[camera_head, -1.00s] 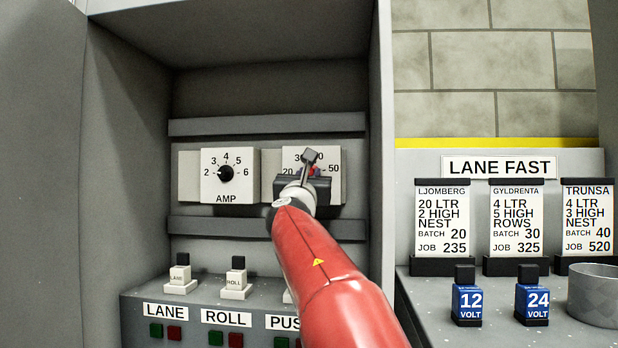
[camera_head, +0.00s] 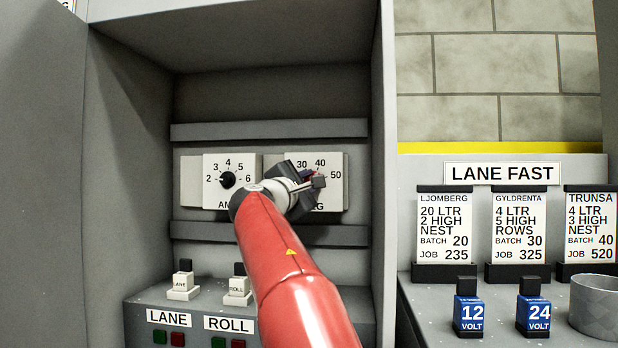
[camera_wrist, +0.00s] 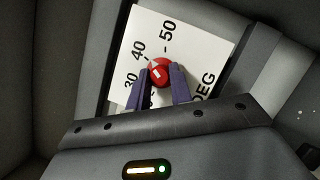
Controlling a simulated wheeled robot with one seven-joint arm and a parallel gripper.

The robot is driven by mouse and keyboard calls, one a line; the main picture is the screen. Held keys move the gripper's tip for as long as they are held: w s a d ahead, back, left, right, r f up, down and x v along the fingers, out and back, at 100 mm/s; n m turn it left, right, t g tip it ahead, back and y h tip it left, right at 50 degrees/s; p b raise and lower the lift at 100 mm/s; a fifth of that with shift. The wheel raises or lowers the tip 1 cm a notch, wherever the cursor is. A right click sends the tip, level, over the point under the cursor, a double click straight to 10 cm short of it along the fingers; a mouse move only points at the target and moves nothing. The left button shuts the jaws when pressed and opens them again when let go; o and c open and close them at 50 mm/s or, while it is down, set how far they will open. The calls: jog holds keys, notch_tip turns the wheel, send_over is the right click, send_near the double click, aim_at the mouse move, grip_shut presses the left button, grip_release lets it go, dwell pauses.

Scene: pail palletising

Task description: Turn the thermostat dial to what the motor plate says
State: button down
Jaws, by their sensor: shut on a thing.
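The thermostat dial is a red knob (camera_wrist: 160,71) on a white plate marked DEG (camera_wrist: 192,36), with 30, 40 and 50 legible in the wrist view. A small white mark shows on the knob's left side, roughly toward 40; its exact reading is unclear. My gripper (camera_wrist: 163,85) is shut on the knob, one purple finger on each side. In the head view my gripper (camera_head: 309,182) covers most of the knob and the lower left of the DEG plate (camera_head: 330,200). I cannot make out a motor plate in these views.
An AMP dial (camera_head: 228,180) with a black knob is left of my gripper. LANE (camera_head: 183,281) and ROLL (camera_head: 237,287) switches stand on the ledge below. The cabinet's right wall (camera_head: 383,180) is close. Job cards and 12 (camera_head: 469,312) and 24 volt (camera_head: 534,310) blocks are outside, right.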

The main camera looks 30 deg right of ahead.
jog(key=m, duration=0.1)
jog(key=m+g+p, duration=0.1)
jog(key=m, duration=0.1)
jog(key=m+p, duration=0.1)
jog(key=shift+r+m+g+y, duration=0.25)
jog(key=shift+m+g+y, duration=0.05)
jog(key=shift+m+g+y+p, duration=0.3)
jog(key=shift+m+g+p, duration=0.2)
jog(key=shift+m+p, duration=0.7)
jog(key=shift+f+m, duration=0.1)
jog(key=shift+m, duration=0.2)
jog(key=c, duration=1.3)
grip_release()
jog(key=shift+o, duration=0.2)
jog(key=shift+a, duration=0.1)
jog(key=b+v, duration=0.2)
jog(key=v, duration=0.5)
jog(key=shift+s+a, duration=0.25)
